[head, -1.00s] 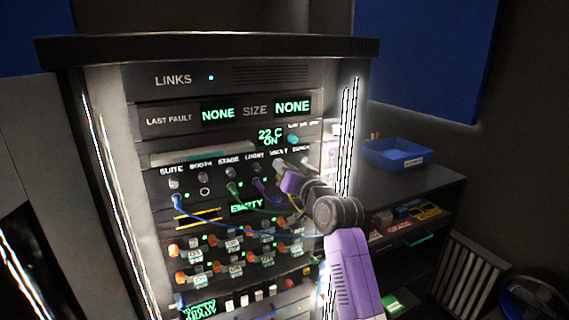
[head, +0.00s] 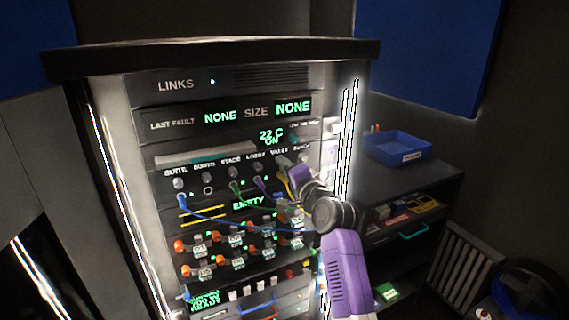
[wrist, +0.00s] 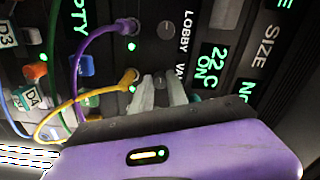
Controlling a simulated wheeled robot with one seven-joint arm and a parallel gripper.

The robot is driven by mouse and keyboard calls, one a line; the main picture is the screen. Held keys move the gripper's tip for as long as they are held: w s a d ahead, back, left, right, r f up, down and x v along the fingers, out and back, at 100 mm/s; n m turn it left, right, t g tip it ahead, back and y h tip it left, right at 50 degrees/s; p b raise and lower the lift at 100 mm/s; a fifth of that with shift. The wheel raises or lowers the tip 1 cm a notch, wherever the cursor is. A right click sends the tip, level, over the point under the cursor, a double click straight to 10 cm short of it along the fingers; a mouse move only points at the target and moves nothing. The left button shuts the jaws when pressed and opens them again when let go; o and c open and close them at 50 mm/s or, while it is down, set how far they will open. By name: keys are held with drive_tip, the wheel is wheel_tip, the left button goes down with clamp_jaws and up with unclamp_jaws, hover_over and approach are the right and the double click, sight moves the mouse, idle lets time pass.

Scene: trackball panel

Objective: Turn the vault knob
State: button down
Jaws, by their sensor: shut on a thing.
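The vault knob (wrist: 159,79) is a small dark knob on the rack panel, beside the partly covered VAULT label. In the wrist view it sits between the pale fingertips of my gripper (wrist: 161,91), which is shut on it. In the head view my gripper (head: 284,163) reaches the knob row at the VAULT label, and its fingers hide the knob there. The lobby knob (wrist: 166,29) is the neighbour in the same row, apart from my fingers.
Yellow (wrist: 91,94) and purple (wrist: 100,34) cables plug in just below the knob row, close to my gripper. A lit display (wrist: 212,66) reads 22 C ON. A blue tray (head: 397,147) stands on the shelf unit at the right.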

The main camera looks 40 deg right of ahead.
drive_tip(key=shift+m, duration=0.5)
drive_tip(key=c, duration=1.3)
unclamp_jaws()
drive_tip(key=b+v, duration=0.1)
drive_tip(key=v, duration=0.7)
drive_tip(key=shift+w, duration=0.1)
